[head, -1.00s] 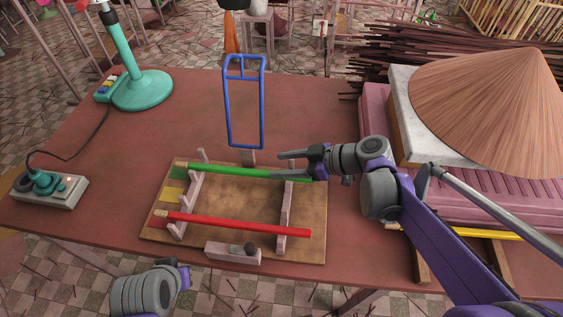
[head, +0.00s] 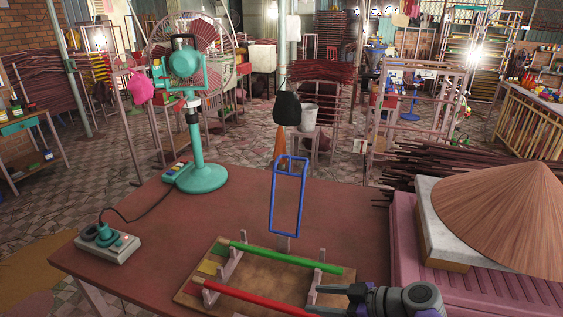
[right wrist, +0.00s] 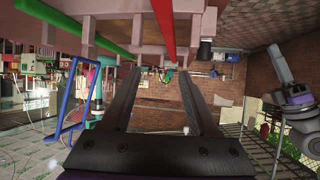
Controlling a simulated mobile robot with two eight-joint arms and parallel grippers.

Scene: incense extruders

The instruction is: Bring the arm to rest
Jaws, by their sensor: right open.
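My right gripper (head: 313,299) is low in the head view, by the right end of the rack. It is open with nothing between its fingers, which also show in the right wrist view (right wrist: 152,82). A green rod (head: 280,257) and a red rod (head: 247,299) lie across the pale supports of the wooden rack board (head: 212,252). Both rods also appear at the top of the right wrist view, the green one (right wrist: 58,20) and the red one (right wrist: 165,28). The left gripper is out of sight in the head view.
A conical hat (head: 505,215) rests on a pale block at the right. The table's left part is mostly clear.

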